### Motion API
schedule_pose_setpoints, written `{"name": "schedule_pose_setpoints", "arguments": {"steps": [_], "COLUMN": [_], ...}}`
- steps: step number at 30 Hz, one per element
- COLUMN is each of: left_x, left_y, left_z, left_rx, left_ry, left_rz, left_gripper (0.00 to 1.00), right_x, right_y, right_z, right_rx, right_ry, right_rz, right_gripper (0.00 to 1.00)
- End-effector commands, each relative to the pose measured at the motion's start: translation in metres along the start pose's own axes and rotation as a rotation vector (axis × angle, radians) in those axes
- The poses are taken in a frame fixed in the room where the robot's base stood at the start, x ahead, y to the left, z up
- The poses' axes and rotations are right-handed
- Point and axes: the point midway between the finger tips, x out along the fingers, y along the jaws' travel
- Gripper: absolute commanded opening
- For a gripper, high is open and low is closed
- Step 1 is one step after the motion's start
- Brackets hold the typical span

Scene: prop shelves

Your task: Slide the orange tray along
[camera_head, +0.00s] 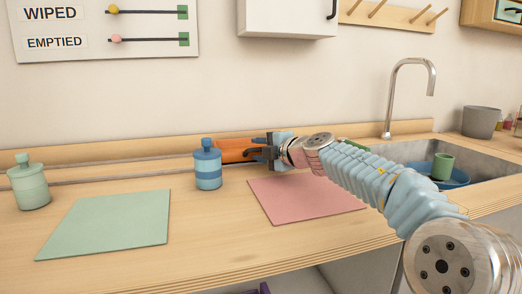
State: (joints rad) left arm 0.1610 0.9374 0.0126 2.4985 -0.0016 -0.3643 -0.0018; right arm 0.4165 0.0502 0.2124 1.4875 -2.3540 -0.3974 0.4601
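The orange tray (232,146) sits at the back of the wooden counter, by the rails along the wall. The blue jar in front hides part of its left side. My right arm reaches in from the right, and my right gripper (258,149) is at the tray's right end. Its fingers overlap the tray in the picture. I cannot tell whether they grip it or only touch it. My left gripper is not in view.
A blue lidded jar (207,168) stands in front of the tray, and a green lidded jar (29,184) at far left. A green mat (108,222) and a pink mat (300,198) lie in front. The rails (120,171) left of the tray look clear. A sink (479,158) is at right.

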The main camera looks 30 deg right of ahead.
Motion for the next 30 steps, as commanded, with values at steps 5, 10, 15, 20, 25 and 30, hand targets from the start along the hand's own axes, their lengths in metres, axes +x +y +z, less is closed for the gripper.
{"name": "schedule_pose_setpoints", "arguments": {"steps": [5, 10, 15, 20, 25, 30], "left_x": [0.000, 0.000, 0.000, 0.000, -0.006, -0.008], "left_y": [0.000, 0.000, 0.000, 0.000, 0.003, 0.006], "left_z": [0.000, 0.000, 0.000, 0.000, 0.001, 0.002], "left_rx": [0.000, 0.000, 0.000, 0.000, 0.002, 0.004], "left_ry": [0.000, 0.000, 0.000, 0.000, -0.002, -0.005], "left_rz": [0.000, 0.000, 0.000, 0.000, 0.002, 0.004], "left_gripper": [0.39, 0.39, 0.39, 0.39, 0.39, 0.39], "right_x": [0.000, 0.000, 0.000, -0.001, -0.008, -0.017], "right_y": [0.000, 0.000, 0.000, 0.000, 0.000, -0.001], "right_z": [0.000, 0.000, 0.000, 0.000, 0.021, 0.041], "right_rx": [0.000, 0.000, 0.001, 0.001, 0.004, 0.003], "right_ry": [0.000, 0.000, 0.001, 0.000, -0.002, -0.001], "right_rz": [0.000, 0.000, -0.001, -0.001, -0.006, -0.004], "right_gripper": [0.33, 0.07, 0.00, 0.00, 0.00, 0.00]}}
